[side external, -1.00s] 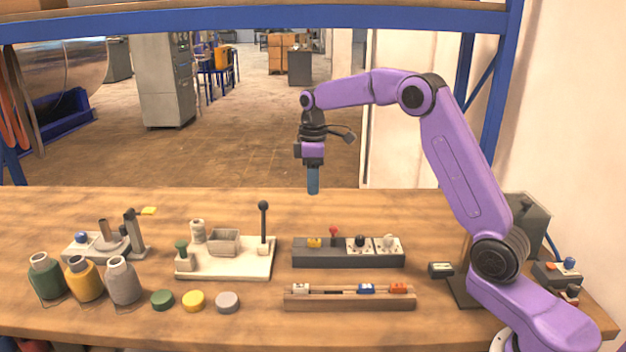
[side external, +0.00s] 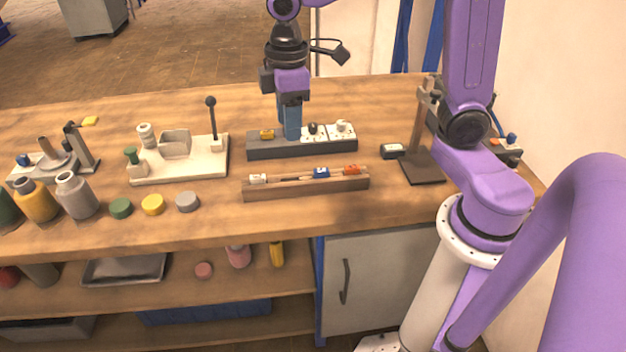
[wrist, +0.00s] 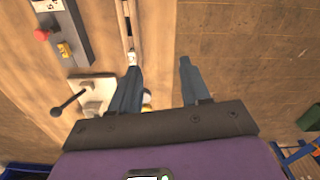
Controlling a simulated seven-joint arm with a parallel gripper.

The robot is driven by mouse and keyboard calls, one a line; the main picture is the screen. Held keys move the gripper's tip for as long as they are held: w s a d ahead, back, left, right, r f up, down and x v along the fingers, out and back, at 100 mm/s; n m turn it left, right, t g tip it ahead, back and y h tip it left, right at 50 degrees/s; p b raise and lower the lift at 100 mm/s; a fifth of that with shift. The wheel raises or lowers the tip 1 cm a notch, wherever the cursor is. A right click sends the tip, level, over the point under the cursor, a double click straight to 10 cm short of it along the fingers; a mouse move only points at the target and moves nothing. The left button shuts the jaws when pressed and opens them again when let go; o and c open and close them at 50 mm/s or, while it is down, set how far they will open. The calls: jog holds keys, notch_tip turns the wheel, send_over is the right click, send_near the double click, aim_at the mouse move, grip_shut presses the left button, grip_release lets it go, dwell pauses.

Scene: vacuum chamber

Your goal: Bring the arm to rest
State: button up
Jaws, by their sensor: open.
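My gripper (side external: 291,138) hangs from my purple arm with its blue fingers pointing down. In the side external view the fingers overlap the dark switch box (side external: 262,150) and hide part of it. How high they are above it is hard to tell. In the wrist view my gripper (wrist: 157,85) shows two blue-grey fingers spread apart with nothing between them. The left finger is seen against the workbench and the right finger against the tiled floor (wrist: 245,60).
A wooden rail (side external: 305,188) with small blocks lies in front of the switch box. A white board (side external: 180,170) with an upright black-knobbed lever stands to the left. Bottles and coloured discs (side external: 153,204) are farther left. A dark stand (side external: 423,168) rises near my arm.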

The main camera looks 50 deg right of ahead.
jog(key=s+d+f, duration=0.2)
jog(key=s, duration=0.8)
jog(key=s+d+f+n, duration=0.1)
jog(key=s+d+f, duration=0.1)
jog(key=s, duration=0.8)
jog(key=shift+n, duration=0.3)
jog(key=shift+r, duration=0.1)
